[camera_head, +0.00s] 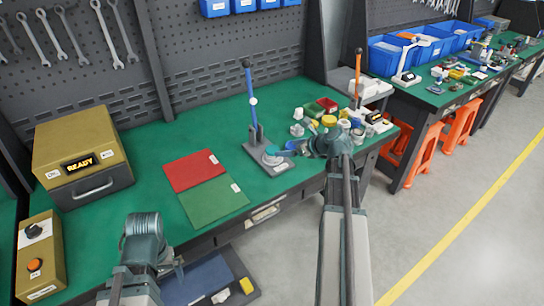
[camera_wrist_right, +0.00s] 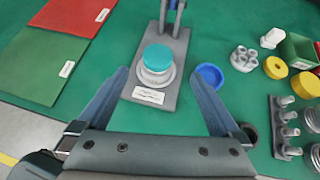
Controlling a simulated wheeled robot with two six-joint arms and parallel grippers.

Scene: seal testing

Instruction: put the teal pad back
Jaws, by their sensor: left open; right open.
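The teal pad (camera_wrist_right: 157,57) lies on top of a round silver seat (camera_wrist_right: 157,76) on the grey base of a press stand (camera_wrist_right: 172,100). In the head view the stand (camera_head: 255,130) has an upright blue lever, and the teal pad (camera_head: 271,150) shows small on its base. My right gripper (camera_wrist_right: 160,76) is open, with one finger on each side of the seat and pad, apart from the pad. In the head view my right gripper (camera_head: 287,151) reaches in from the right. My left gripper (camera_head: 177,268) is open and empty, low at the bench's front edge.
A blue round dish (camera_wrist_right: 209,76) lies close to the right finger. Yellow, metal and other small parts (camera_wrist_right: 285,75) crowd the right. Red (camera_head: 194,170) and green (camera_head: 213,200) mats lie left of the stand. A yellow READY box (camera_head: 80,145) stands further left.

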